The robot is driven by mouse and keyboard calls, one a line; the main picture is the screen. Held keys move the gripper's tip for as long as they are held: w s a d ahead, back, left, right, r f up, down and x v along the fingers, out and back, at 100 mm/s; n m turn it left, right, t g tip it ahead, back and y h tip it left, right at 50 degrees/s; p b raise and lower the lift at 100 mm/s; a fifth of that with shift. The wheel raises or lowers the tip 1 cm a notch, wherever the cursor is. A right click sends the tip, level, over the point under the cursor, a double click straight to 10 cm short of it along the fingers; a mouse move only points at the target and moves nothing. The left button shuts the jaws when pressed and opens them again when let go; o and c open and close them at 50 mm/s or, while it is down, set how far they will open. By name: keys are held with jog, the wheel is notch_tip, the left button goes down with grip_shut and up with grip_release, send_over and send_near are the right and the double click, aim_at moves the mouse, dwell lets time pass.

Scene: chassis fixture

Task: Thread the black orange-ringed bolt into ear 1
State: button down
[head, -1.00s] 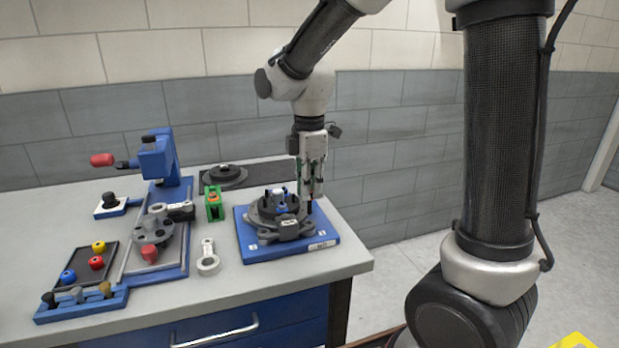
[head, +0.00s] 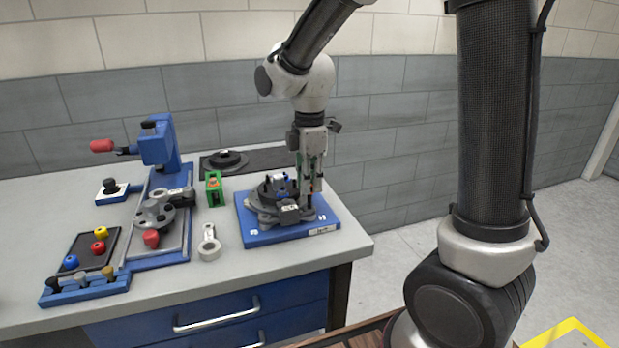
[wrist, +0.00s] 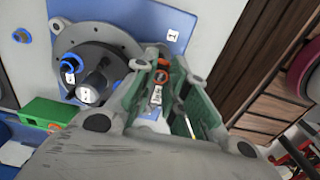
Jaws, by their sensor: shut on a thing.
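The chassis (head: 267,215) is a dark grey round part on a blue base plate (head: 325,219); it also shows in the wrist view (wrist: 105,42). My gripper (head: 312,190) points down at the right side of the chassis. In the wrist view its green-padded fingers are shut on the bolt (wrist: 162,66), whose orange ring shows between them. The bolt's lower end and its contact with the ear are hidden. A label reading 1 (wrist: 172,36) lies on the plate just beyond the bolt. I cannot tell whether the bolt is in the hole of ear 1.
A green block (head: 214,190) stands left of the plate. A grey link part (head: 209,243) lies in front of it. A blue fixture with a red-handled clamp (head: 158,145) and a tray with coloured knobs (head: 85,250) fill the left. The table's right edge is close to the plate.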

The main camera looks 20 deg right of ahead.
jog(key=shift+f, duration=0.3)
jog(key=shift+f, duration=0.15)
jog(key=shift+f, duration=0.55)
jog(key=shift+f, duration=0.15)
jog(key=shift+f, duration=0.55)
jog(key=shift+f, duration=0.2)
dwell(0.4)
jog(key=n, duration=0.5)
jog(key=shift+s+n, duration=0.1)
jog(key=shift+n, duration=0.3)
jog(key=n, duration=0.4)
jog(key=shift+s+f+n, duration=0.1)
jog(key=shift+f+n, duration=0.05)
jog(key=shift+n, duration=0.15)
